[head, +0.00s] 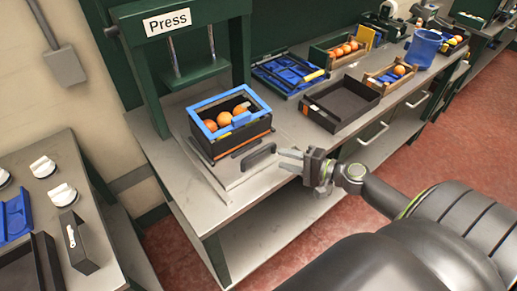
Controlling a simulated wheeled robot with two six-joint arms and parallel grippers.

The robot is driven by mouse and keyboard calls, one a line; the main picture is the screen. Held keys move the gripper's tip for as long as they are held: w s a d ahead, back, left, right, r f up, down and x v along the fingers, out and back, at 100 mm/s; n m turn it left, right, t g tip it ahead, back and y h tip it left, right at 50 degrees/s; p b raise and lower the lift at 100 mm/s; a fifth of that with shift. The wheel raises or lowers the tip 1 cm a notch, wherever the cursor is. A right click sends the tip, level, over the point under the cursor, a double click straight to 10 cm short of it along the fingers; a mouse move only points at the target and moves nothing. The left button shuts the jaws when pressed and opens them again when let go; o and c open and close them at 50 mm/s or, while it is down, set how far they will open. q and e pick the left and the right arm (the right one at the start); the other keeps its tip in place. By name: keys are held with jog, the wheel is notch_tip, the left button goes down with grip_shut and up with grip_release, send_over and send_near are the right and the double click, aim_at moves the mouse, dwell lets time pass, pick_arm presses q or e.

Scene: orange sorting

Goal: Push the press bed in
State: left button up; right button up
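The press (182,50) is a dark green frame with a "Press" sign and a plate on two rods. Its press bed (232,175) is a flat grey plate sticking out in front of the frame, with a black handle (259,157) at its front right edge. A black crate with a blue rim (204,104) stands on the bed and holds several oranges (224,119). My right gripper (283,160) is just right of the handle, its fingers pointing at it with a small gap between them. It looks empty and apart from the handle. My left gripper is not in view.
Right of the bed on the bench lie an empty black tray (342,103), a blue divided tray (287,73), wooden boxes with oranges (344,48) and a blue bucket (423,48). A side table with white knobs (62,195) stands at left.

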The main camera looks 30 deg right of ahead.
aim_at(261, 152)
jog(key=p+x, duration=0.3)
jog(key=x, duration=0.5)
jog(key=shift+w+a, duration=0.1)
jog(key=shift+w, duration=0.05)
jog(key=shift+w+a+f+p, duration=0.15)
jog(key=shift+w+a+p, duration=0.2)
jog(key=shift+w, duration=0.2)
grip_shut()
